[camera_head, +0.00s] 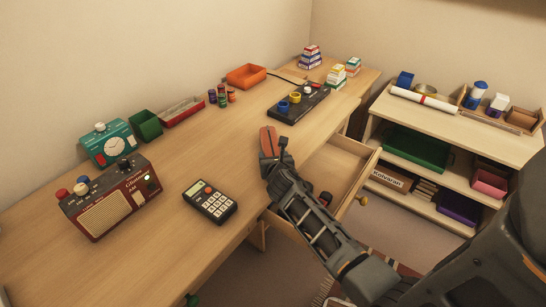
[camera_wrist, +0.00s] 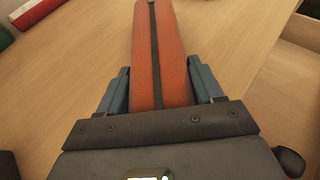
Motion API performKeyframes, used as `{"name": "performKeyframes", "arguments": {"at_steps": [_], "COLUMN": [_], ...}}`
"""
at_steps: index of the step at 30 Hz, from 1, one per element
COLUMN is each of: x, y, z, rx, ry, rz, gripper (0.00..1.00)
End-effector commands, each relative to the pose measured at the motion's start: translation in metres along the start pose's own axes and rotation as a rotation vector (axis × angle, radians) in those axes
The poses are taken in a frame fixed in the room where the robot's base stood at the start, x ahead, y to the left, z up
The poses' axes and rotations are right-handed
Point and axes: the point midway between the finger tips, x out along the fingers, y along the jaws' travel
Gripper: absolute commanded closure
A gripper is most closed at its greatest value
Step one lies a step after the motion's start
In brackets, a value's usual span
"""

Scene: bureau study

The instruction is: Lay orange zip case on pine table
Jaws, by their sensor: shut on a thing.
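The orange zip case (camera_head: 268,138) is long and narrow with a dark zip strip down its middle. My gripper (camera_head: 272,157) is shut on its near end. In the wrist view the case (camera_wrist: 158,50) stands out ahead between the two blue-grey fingers of my gripper (camera_wrist: 161,90). The pine table (camera_head: 165,235) is the long light wood desk, and its top (camera_wrist: 225,60) lies under the case in the wrist view. The case is over the table near its front edge. I cannot tell whether it touches the top.
An open drawer (camera_head: 335,170) sticks out below the front edge beside my arm. A calculator (camera_head: 210,201), a red radio (camera_head: 112,198) and a black panel with knobs (camera_head: 297,103) stand on the table. Bare top lies left of my gripper. A shelf unit (camera_head: 460,130) is at right.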

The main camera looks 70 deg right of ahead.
Motion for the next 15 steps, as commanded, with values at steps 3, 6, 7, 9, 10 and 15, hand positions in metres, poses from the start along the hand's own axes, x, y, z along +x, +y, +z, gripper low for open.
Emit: {"name": "performKeyframes", "arguments": {"at_steps": [3,6,7,9,10,15], "x": [0.0001,0.0006,0.0008,0.0013,0.0015,0.0027], "y": [0.0001,0.0001,0.0001,0.0001,0.0001,0.0001], "z": [0.0000,-0.0011,-0.0016,-0.0028,-0.0033,-0.0061], "rx": [0.000,0.000,0.000,0.000,0.000,0.000], "ry": [-0.001,-0.001,-0.001,-0.001,-0.001,-0.001], "rz": [0.000,0.000,0.000,0.000,0.000,0.000], "gripper": [0.73,0.73,0.73,0.73,0.73,0.73]}}
